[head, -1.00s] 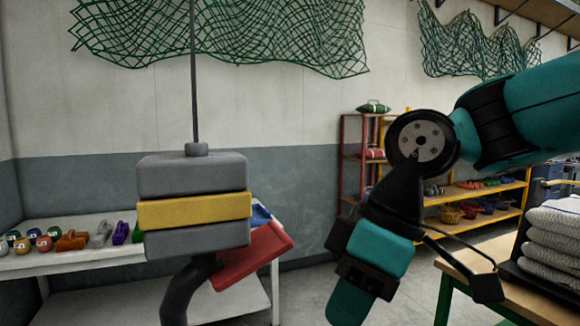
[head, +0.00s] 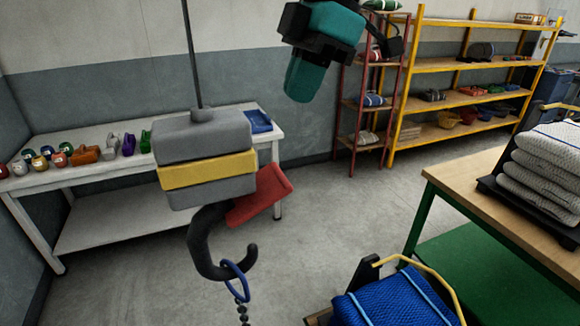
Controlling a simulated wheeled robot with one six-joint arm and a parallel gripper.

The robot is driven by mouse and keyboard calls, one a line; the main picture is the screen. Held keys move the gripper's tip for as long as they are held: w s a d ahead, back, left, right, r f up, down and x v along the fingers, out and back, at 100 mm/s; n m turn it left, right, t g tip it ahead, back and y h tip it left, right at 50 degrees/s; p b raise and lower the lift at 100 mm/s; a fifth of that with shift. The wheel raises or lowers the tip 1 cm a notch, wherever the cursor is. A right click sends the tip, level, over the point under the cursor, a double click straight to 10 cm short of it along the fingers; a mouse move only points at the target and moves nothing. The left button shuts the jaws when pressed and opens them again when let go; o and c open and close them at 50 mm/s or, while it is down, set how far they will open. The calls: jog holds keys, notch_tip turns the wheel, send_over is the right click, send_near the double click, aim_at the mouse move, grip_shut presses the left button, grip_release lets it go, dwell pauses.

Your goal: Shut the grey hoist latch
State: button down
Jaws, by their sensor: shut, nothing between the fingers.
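The hoist block (head: 205,138) hangs on a cable left of the middle in the head view. It is grey with a yellow band. A dark hook (head: 207,245) hangs below it. A red latch (head: 259,195) sticks out to the right under the block, swung away from the hook's tip, so the hook mouth is open. I see no grey latch; this one is red. A blue ring (head: 235,281) with a chain hangs in the hook. My gripper (head: 300,92) is at the top, right of and above the block, apart from it. Its teal end is shut and empty.
A white table (head: 110,170) with several coloured weights stands behind the hoist. A blue bundle (head: 395,302) in a cradle is at the bottom right. A wooden-topped bench (head: 465,180) with folded nets is at the right. Shelves (head: 455,60) line the back wall.

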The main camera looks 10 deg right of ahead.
jog(key=b, duration=0.3)
send_over(281, 188)
notch_tip(281, 188, down, 8)
jog(key=shift+s, duration=0.1)
jog(key=f, duration=0.1)
jog(key=d+f, duration=0.1)
jog(key=f, duration=0.1)
jog(key=shift+f, duration=0.15)
jog(key=shift+w+d+f, duration=0.15)
jog(key=shift+w+f, duration=0.1)
jog(key=shift+f, duration=0.3)
jog(key=shift+f, duration=0.1)
